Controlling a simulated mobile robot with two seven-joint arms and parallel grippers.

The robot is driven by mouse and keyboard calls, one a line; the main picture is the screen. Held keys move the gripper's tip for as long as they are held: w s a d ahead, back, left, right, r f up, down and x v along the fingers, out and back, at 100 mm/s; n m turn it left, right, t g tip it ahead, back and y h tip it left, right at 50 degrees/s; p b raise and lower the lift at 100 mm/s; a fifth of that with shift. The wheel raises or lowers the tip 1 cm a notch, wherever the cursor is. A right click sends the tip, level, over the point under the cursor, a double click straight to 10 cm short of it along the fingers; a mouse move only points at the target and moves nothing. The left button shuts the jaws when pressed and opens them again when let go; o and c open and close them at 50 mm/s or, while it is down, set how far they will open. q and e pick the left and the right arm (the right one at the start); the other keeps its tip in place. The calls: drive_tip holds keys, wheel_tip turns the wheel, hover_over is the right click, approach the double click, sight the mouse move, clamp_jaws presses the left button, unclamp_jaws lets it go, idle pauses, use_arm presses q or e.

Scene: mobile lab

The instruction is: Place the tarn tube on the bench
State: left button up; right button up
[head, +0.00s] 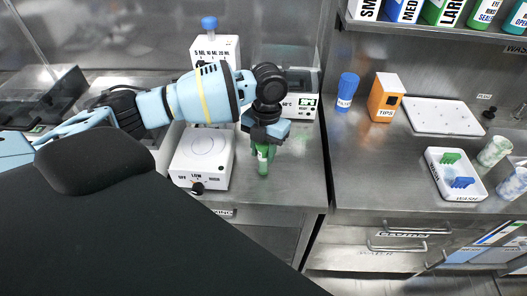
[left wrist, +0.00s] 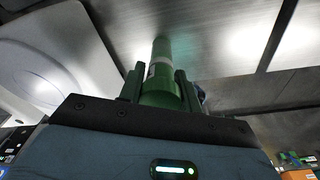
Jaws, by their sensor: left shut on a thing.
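A green tube (head: 262,160) with a pale label hangs upright below my left gripper (head: 264,142) in the head view. The label is too small to read, so I cannot tell if it says tarn. The left wrist view shows the green tube (left wrist: 162,75) between the fingers, and my left gripper (left wrist: 160,92) is shut on it. Its lower end is over the grey bench (head: 290,180), just right of the white stirrer plate. I cannot tell whether it touches the bench. My right gripper is not in view.
The white stirrer plate (head: 203,157) with a black knob stands close left of the tube. A white device with a green display (head: 301,105) is behind. Bare bench lies right of the tube. Farther right are a blue-capped tub (head: 346,92), an orange tips box (head: 386,97) and a wash tray (head: 455,192).

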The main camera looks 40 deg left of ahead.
use_arm(q)
drive_tip(key=shift+f, duration=0.4)
drive_tip(key=shift+f, duration=0.2)
drive_tip(key=o, duration=1)
drive_tip(key=shift+r, duration=0.15)
drive_tip(key=r, duration=0.4)
drive_tip(key=w+r, duration=0.1)
drive_tip(key=r, duration=0.7)
drive_tip(key=shift+w, duration=0.25)
